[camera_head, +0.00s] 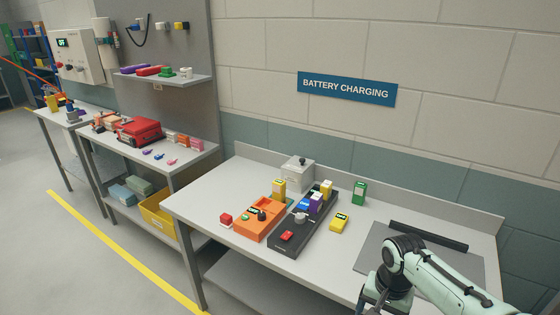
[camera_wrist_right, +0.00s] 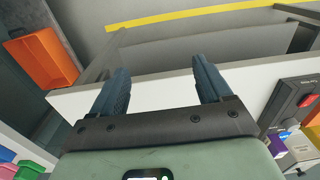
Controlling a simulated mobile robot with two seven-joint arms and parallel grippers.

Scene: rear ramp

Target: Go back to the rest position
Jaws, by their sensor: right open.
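My right arm (camera_head: 440,275) comes in from the lower right of the head view. Its gripper (camera_head: 372,298) is at the bottom edge of that view, by the front edge of the grey table, and is partly cut off. In the right wrist view the two blue-grey fingers (camera_wrist_right: 160,80) stand apart with nothing between them. Behind them are the white table edge and the floor below. My left gripper and arm are not in view.
The table (camera_head: 215,200) holds an orange charger (camera_head: 258,222), a black charger (camera_head: 290,240), coloured batteries, a grey box (camera_head: 297,172) and a dark grey mat (camera_head: 375,250). A side bench with a red case (camera_head: 138,131) stands left. Floor left of the yellow line (camera_head: 120,248) looks clear.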

